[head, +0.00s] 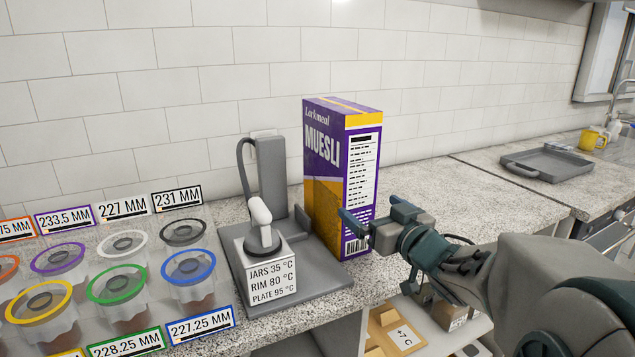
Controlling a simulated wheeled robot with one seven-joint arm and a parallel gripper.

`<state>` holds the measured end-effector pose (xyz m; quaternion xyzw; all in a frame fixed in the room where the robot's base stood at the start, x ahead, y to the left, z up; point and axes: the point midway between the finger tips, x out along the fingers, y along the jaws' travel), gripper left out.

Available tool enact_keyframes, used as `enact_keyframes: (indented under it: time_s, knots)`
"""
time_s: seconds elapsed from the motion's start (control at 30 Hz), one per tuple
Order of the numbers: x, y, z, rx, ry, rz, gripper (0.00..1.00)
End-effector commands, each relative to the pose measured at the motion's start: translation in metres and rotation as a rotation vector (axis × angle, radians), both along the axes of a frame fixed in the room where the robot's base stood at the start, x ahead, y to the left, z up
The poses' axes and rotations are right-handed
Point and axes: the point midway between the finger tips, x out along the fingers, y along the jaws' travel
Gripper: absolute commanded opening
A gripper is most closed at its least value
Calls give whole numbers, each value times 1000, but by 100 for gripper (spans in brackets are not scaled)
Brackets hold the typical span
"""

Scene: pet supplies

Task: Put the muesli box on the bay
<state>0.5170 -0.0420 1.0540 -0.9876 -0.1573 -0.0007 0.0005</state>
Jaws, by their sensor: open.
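The muesli box (325,175), purple and yellow, stands upright on the speckled counter, just right of and behind a grey stand. Its broad front faces left and its narrow white-labelled side faces right. My gripper (373,212) is open at the lower part of that narrow side. One finger overlaps the side's left part in the picture, and the other is at its right edge. Contact cannot be told. No thing in view is marked as the bay; a grey tray (545,164) lies on the counter at the right.
The grey stand (325,281) holds a white block with temperature labels and a small tool. Several lidded cups (124,285) with size labels fill the left. Counter (470,215) right of the box is clear. An open shelf (440,335) shows below.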

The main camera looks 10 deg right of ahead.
Motion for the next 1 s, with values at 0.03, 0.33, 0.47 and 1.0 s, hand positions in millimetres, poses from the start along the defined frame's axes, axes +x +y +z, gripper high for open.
enact_keyframes:
  time_s: [0.03,0.33,0.47,1.0]
  knots:
    - [11,4,-1,0,2,3,100]
    - [54,17,-1,-2,2,-1,100]
    - [61,19,-2,0,1,-1,100]
    - [109,31,-8,-2,2,-3,100]
